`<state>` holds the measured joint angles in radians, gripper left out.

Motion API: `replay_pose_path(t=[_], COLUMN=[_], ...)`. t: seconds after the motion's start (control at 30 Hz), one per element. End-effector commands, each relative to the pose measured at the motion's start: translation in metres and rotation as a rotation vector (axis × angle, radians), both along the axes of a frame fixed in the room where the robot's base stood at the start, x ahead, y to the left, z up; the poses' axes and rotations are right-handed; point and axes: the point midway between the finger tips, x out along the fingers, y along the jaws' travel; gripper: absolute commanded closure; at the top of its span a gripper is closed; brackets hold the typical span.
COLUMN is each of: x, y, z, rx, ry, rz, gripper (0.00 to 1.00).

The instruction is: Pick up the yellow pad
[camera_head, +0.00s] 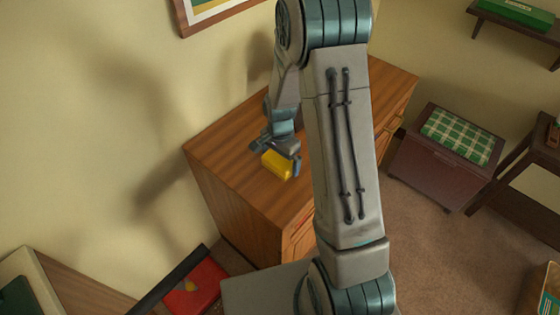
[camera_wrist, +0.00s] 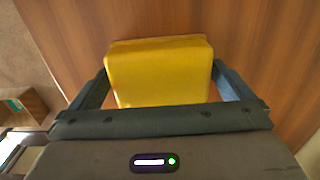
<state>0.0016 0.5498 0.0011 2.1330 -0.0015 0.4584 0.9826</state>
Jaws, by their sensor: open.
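The yellow pad (camera_head: 277,164) is a small yellow block at the wooden dresser's top, near its front left part. In the wrist view the yellow pad (camera_wrist: 160,72) lies between the two fingers of my gripper (camera_wrist: 162,90), with a narrow gap showing beside its lower edges. My gripper (camera_head: 277,150) is open around the pad in the head view. Whether the fingers touch the pad cannot be told. The pad's lower end is hidden behind the gripper body in the wrist view.
The wooden dresser top (camera_head: 225,143) is otherwise bare around the pad. A wall stands close behind it. A dark chest with a green checked cushion (camera_head: 457,136) stands to the right. A red item (camera_head: 195,288) lies low at the front left.

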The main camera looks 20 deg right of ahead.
Motion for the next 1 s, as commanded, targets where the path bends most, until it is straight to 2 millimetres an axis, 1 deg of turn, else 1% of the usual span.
replay_pose_path(t=[0.03,0.07,0.1,0.13,0.47,0.63,0.77,0.9,1.0], x=[0.000,0.000,0.000,0.000,0.000,0.001,0.001,0.001,0.015], y=[0.000,0.000,0.000,0.000,0.000,0.000,0.001,0.000,-0.023], z=[0.000,0.000,0.000,0.000,0.001,0.009,0.022,0.044,0.055], rx=[0.000,0.000,0.000,0.000,0.001,0.000,0.001,0.000,0.000], ry=[0.000,0.000,0.000,0.000,-0.001,-0.001,-0.003,-0.005,-0.005], rz=[0.000,0.000,0.000,0.000,0.000,0.001,0.001,0.000,-0.006], gripper=[0.08,0.17,0.28,0.35,0.34,0.34,0.34,0.34,0.34])
